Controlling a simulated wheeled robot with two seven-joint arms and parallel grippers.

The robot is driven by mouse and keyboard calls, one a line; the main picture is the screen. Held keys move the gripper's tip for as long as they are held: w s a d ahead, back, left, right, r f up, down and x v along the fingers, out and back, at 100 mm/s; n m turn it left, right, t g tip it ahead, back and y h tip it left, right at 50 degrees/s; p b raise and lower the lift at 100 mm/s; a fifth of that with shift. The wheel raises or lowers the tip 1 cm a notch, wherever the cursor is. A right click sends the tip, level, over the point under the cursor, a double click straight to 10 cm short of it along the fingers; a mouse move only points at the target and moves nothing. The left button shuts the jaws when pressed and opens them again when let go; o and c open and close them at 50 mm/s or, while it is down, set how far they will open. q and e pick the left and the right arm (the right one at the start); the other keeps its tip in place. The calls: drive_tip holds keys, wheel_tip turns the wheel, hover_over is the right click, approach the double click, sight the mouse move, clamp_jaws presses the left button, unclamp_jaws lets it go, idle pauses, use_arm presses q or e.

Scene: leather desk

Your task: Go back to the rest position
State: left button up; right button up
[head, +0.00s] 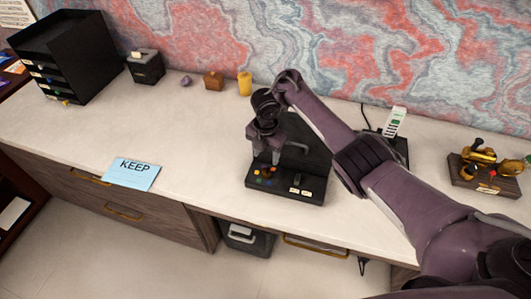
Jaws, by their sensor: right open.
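My right arm comes in from the lower right and reaches over the desk (200,150). My right gripper (276,157) points down over a black device (312,196) with coloured buttons at the front. The gripper is open, and no held object shows between its fingers. The gripper and wrist hide part of the device. I cannot tell whether the fingertips touch it. My left gripper is not in view.
A black drawer stack (75,50) stands at the back left, beside a black box (146,67). A yellow candle-like piece (244,84) stands near the wall. A blue KEEP card (130,173) lies at the front edge. A phone (394,122) and a brass item (487,170) are at the right.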

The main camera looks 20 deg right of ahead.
drive_tip(key=s+a+f+m+t, duration=0.1)
drive_tip(key=s+a+f+m, duration=0.1)
drive_tip(key=s+a+f+m+t, duration=0.1)
drive_tip(key=s+a+m, duration=0.1)
drive_tip(key=m, duration=0.1)
drive_tip(key=s+a+f+m+t, duration=0.1)
drive_tip(key=s+a+f+m, duration=0.1)
drive_tip(key=s+m, duration=0.1)
drive_tip(key=shift+a+f+y, duration=0.3)
drive_tip(key=shift+a+f, duration=0.05)
drive_tip(key=shift+a, duration=0.05)
drive_tip(key=s+d+r+m, duration=0.3)
drive_tip(key=s+r+m, duration=0.1)
drive_tip(key=s+m, duration=0.25)
drive_tip(key=s+d+r+m, duration=0.3)
drive_tip(key=s+r+m, duration=0.15)
drive_tip(key=s, duration=0.35)
drive_tip(key=s+d+r+m, duration=0.3)
drive_tip(key=s+m, duration=0.3)
drive_tip(key=s, duration=0.1)
wheel_tip(320, 180, down, 31)
drive_tip(key=s+b, duration=0.2)
drive_tip(key=s+d+f+n+g+b, duration=0.1)
drive_tip(key=s+d+f+g, duration=0.1)
drive_tip(key=s+f, duration=1.7)
drive_tip(key=shift+s+d+f+b, duration=0.2)
drive_tip(key=shift+d+f+b, duration=0.1)
drive_tip(key=shift+d+f, duration=0.4)
